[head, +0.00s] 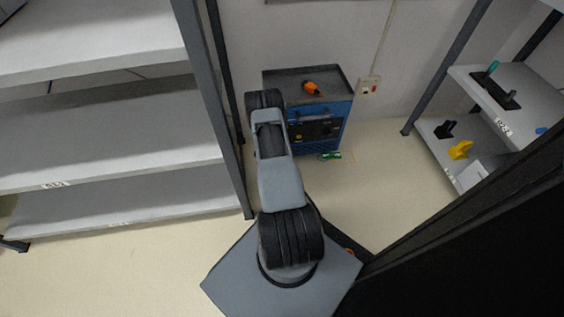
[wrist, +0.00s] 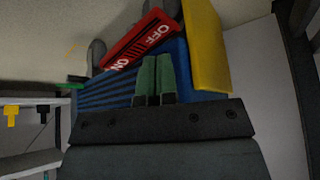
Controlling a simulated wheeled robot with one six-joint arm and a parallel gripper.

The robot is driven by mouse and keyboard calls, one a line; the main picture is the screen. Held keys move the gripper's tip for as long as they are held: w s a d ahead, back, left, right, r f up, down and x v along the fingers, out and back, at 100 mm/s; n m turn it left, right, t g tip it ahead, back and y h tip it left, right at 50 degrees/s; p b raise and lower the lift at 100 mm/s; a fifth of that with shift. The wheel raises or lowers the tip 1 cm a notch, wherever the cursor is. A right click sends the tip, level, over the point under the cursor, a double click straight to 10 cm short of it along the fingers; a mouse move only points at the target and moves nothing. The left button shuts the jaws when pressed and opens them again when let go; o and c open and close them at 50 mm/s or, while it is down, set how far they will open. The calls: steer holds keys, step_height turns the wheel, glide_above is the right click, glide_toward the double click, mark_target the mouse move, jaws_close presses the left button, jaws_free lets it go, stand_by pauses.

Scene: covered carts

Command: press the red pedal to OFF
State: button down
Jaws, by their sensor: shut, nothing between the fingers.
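The red pedal (wrist: 138,40) shows in the wrist view, a red bar with white OFF lettering at its upper right end and ON at its lower left end. I cannot tell which end is pressed down. My gripper (wrist: 156,58) is shut and empty, its two green fingers side by side. The fingertips are just below the pedal in the picture, nearer the OFF end; whether they touch it is unclear. Blue ribbed casing (wrist: 105,92) lies behind the fingers. In the head view the pedal and my gripper are hidden, and my arm reaches toward the blue machine (head: 340,128).
A yellow plate (wrist: 207,45) stands close right of my fingers. An orange object (head: 311,87) lies on the machine's dark top tray. A green item (head: 331,156) is on the floor by its base. Shelves stand left (head: 110,190) and right (head: 540,95). Floor right of the machine is clear.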

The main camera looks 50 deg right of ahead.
steer(key=shift+r+p, duration=1.95)
steer(key=shift+r, duration=0.85)
